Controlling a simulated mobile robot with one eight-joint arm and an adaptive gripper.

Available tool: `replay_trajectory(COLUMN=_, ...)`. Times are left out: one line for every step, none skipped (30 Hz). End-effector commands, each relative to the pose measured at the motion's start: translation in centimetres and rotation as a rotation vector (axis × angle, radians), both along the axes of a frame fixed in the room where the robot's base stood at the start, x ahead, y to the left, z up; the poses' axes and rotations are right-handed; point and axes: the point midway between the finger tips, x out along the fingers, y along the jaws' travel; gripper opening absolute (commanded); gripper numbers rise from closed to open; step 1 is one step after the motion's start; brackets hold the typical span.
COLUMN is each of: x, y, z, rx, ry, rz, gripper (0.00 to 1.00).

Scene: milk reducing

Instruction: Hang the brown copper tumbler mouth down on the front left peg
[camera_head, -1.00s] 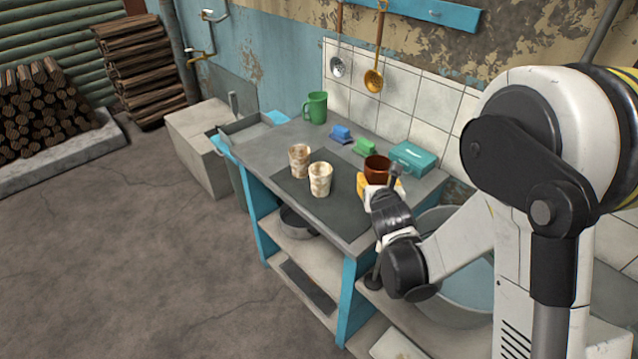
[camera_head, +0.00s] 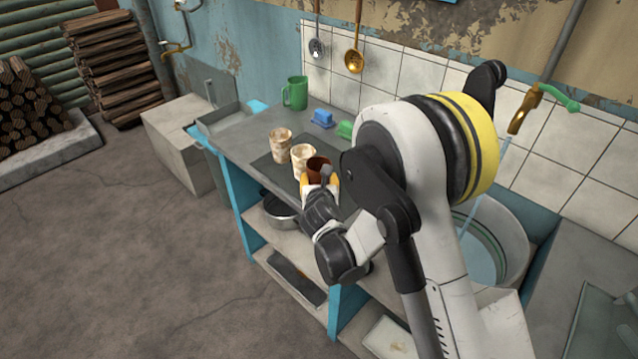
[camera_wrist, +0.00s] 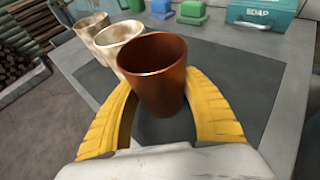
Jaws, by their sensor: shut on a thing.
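The brown copper tumbler (camera_head: 317,166) is upright, mouth up, in my gripper (camera_head: 320,178). The wrist view shows the tumbler (camera_wrist: 153,75) between the two yellow fingers of my gripper (camera_wrist: 162,98), which are shut on its sides. A dark shadow lies on the mat below it, and it looks a little above the mat. It is just right of and in front of the nearer whitish cup in the head view. I cannot make out any peg in either view; my arm covers the right part of the counter.
Two stained whitish cups (camera_head: 279,143) (camera_head: 302,158) stand on the dark mat (camera_wrist: 90,80). Behind are a green mug (camera_head: 295,93), a blue block (camera_head: 322,118), a green block (camera_head: 345,130) and a teal case (camera_wrist: 262,12). A basin (camera_head: 510,235) stands right of my arm.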

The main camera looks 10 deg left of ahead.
Motion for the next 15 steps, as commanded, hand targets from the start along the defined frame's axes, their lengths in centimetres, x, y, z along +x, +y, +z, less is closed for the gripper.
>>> replay_trajectory(x=-0.01, y=-0.01, z=0.07, rx=0.000, ry=0.000, rz=0.000, gripper=0.21)
replay_trajectory(x=-0.01, y=-0.02, z=0.13, rx=0.000, ry=0.000, rz=0.000, gripper=0.21)
replay_trajectory(x=-0.01, y=-0.02, z=0.17, rx=0.000, ry=0.000, rz=0.000, gripper=0.21)
replay_trajectory(x=-0.02, y=-0.02, z=0.18, rx=0.000, ry=0.000, rz=0.000, gripper=0.21)
replay_trajectory(x=-0.01, y=-0.03, z=0.18, rx=0.000, ry=0.000, rz=0.000, gripper=0.21)
replay_trajectory(x=-0.01, y=-0.03, z=0.12, rx=0.000, ry=0.000, rz=0.000, gripper=0.21)
replay_trajectory(x=-0.02, y=-0.03, z=0.03, rx=0.000, ry=0.000, rz=0.000, gripper=0.21)
replay_trajectory(x=-0.01, y=-0.03, z=-0.09, rx=0.000, ry=0.000, rz=0.000, gripper=0.21)
replay_trajectory(x=-0.02, y=-0.03, z=-0.24, rx=0.000, ry=0.000, rz=0.000, gripper=0.21)
replay_trajectory(x=-0.01, y=-0.03, z=-0.25, rx=0.000, ry=0.000, rz=0.000, gripper=0.55)
replay_trajectory(x=-0.01, y=-0.04, z=-0.18, rx=0.000, ry=0.000, rz=0.000, gripper=0.64)
replay_trajectory(x=-0.02, y=-0.04, z=-0.14, rx=0.000, ry=0.000, rz=0.000, gripper=0.74)
replay_trajectory(x=-0.02, y=-0.03, z=-0.13, rx=0.000, ry=0.000, rz=0.000, gripper=0.74)
replay_trajectory(x=-0.01, y=-0.03, z=-0.12, rx=0.000, ry=0.000, rz=0.000, gripper=0.74)
replay_trajectory(x=-0.01, y=-0.03, z=-0.12, rx=0.000, ry=0.000, rz=0.000, gripper=0.74)
